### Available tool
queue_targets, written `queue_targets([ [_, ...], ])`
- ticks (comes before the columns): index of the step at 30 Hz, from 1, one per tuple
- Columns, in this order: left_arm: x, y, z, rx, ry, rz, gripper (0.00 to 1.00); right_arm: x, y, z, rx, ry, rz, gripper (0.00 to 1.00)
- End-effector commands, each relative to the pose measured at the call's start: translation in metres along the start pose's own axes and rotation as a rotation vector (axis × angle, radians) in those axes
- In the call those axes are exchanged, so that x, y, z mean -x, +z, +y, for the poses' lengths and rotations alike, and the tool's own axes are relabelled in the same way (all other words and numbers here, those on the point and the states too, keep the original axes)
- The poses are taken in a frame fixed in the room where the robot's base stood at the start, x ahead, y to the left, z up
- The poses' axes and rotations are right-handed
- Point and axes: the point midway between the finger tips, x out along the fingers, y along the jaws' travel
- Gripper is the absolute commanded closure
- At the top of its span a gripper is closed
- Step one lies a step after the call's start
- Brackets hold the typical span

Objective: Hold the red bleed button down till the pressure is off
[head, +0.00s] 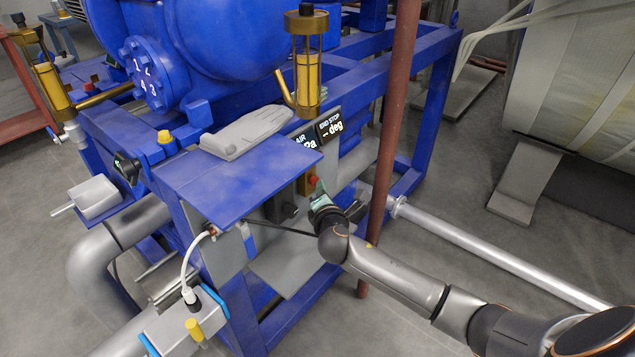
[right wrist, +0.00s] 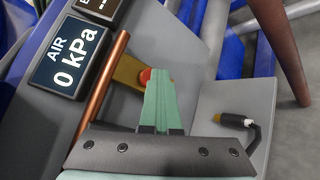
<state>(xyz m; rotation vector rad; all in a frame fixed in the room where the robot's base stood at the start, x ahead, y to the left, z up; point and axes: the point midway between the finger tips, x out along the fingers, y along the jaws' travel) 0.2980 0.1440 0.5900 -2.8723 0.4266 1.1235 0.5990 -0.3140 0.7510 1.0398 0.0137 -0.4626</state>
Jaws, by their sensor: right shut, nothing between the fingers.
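The red bleed button (right wrist: 146,75) sits on a brass block (right wrist: 128,72) on the grey panel. In the right wrist view my right gripper (right wrist: 157,80) is shut, its green fingertips over the button and hiding most of it. I cannot tell for sure whether they touch it or how far it is pressed. In the head view the red button (head: 313,180) shows just beside the tips of my right gripper (head: 319,188). The air display (right wrist: 66,62) reads 0 kPa; in the head view the same display (head: 304,141) is partly hidden. My left gripper is not in view.
A copper pipe (right wrist: 103,88) runs beside the brass block. A blue shelf (head: 235,180) juts out to the left of my right gripper. A red-brown post (head: 391,110) stands close to my right wrist. Open floor (head: 480,225) lies to the right.

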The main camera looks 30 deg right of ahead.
Motion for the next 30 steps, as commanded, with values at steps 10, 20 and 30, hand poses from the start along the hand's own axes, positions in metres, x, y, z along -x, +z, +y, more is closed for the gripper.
queue_targets([
  [10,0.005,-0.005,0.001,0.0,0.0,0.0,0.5,0.007,0.004,-0.003,0.001,0.001,0.002,1.0],
  [20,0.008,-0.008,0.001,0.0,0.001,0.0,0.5,0.013,0.009,-0.009,-0.001,0.001,0.0,1.0],
  [30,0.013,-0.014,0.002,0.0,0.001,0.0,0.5,0.022,0.016,-0.014,0.002,-0.001,0.0,1.0],
])
